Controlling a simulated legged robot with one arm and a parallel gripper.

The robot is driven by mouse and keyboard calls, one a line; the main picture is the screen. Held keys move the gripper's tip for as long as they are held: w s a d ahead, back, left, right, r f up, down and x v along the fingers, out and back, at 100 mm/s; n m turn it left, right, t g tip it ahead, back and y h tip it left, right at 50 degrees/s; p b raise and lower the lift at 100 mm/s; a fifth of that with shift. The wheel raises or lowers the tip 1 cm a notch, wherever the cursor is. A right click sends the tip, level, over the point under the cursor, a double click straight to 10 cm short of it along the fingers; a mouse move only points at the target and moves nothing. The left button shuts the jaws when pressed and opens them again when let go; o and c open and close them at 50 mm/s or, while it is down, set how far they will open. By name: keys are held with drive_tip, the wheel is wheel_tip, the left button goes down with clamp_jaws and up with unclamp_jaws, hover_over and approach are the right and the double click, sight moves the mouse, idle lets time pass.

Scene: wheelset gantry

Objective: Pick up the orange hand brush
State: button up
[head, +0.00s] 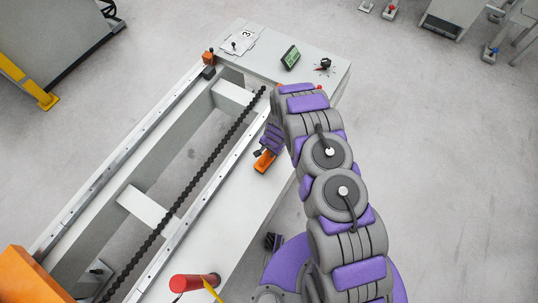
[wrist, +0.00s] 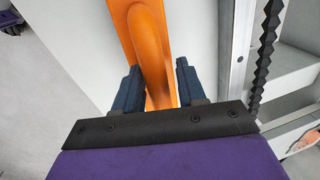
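The orange hand brush (head: 264,162) lies on the pale top of the gantry frame, partly hidden by my gripper in the head view. In the wrist view its orange handle (wrist: 152,50) runs up from between the fingers to the top edge. My gripper (wrist: 158,68) points down at the brush, with one dark blue finger on each side of the handle. The fingers stand apart and look open, with a narrow gap at the right finger. Whether the left finger touches the handle is unclear. The bristles cannot be made out.
A black toothed chain (head: 180,200) runs along the open frame beside the brush. A green display (head: 290,57), a black knob (head: 325,64) and a plate marked 3 (head: 241,37) are at the far end.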

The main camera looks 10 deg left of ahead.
sight(272, 161)
drive_tip(key=shift+d, duration=0.15)
clamp_jaws()
idle(0.4)
drive_tip(key=shift+w+r+p, duration=0.1)
drive_tip(key=shift+r+p, duration=0.5)
drive_tip(key=shift+r, duration=1.4)
drive_tip(key=shift+s+d+f+b, duration=0.2)
drive_tip(key=shift+s+d+b, duration=0.1)
drive_tip(key=shift+s, duration=0.35)
drive_tip(key=shift+s+d+r, duration=0.1)
drive_tip(key=shift+s+d, duration=0.1)
drive_tip(key=shift+s, duration=0.6)
drive_tip(key=shift+s+d+b, duration=0.2)
drive_tip(key=shift+d+b, duration=0.05)
drive_tip(key=shift+b, duration=0.1)
drive_tip(key=s+d+r, duration=0.1)
drive_tip(key=s+d, duration=0.4)
drive_tip(key=s, duration=0.6)
drive_tip(key=shift+s+d+r+b, duration=0.15)
drive_tip(key=shift+d+b, duration=0.1)
drive_tip(key=shift+b, duration=0.15)
